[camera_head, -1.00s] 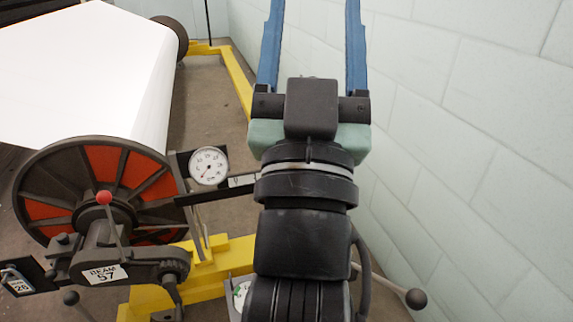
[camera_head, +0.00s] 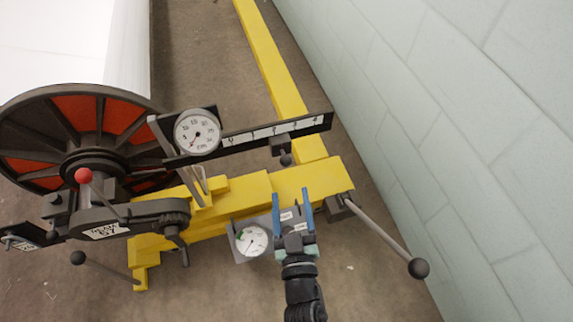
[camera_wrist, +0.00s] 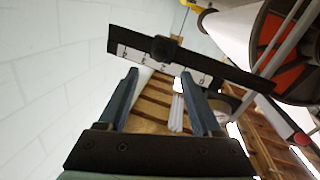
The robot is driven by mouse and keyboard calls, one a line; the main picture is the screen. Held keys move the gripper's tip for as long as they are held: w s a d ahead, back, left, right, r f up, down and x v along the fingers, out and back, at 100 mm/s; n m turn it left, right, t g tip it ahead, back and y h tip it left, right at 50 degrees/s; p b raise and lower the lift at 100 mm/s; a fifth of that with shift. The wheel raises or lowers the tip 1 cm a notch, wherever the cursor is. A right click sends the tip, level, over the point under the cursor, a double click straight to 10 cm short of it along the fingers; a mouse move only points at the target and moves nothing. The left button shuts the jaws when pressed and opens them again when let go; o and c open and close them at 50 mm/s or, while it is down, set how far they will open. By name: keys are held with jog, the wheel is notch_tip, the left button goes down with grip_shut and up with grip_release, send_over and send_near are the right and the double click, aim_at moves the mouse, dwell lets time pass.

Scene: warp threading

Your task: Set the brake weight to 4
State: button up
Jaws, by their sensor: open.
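The brake weight (camera_head: 282,146) is a small dark block with a round knob below it. It sits on a black lever bar (camera_head: 212,149) with a white numbered scale strip, nearer the bar's right end. The strip's numbers are too small to read surely. My gripper (camera_head: 292,193), with two blue fingers, is open and empty below the weight in the head view, apart from it. In the wrist view, the weight (camera_wrist: 165,48) shows on the bar just beyond the space between my fingertips (camera_wrist: 159,75).
A round dial gauge (camera_head: 197,132) is on the bar's left part, and a second dial (camera_head: 251,240) sits left of my gripper. A yellow frame (camera_head: 236,196) runs behind. A lever with a black ball (camera_head: 418,268) sticks out at right. A pale wall stands right.

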aim_at(287, 166)
jog(key=w, duration=0.3)
jog(key=w+b, duration=0.1)
jog(key=w, duration=0.2)
jog(key=w+a, duration=0.1)
jog(key=w, duration=0.2)
jog(key=shift+b, duration=0.35)
grip_shut()
dwell(0.9)
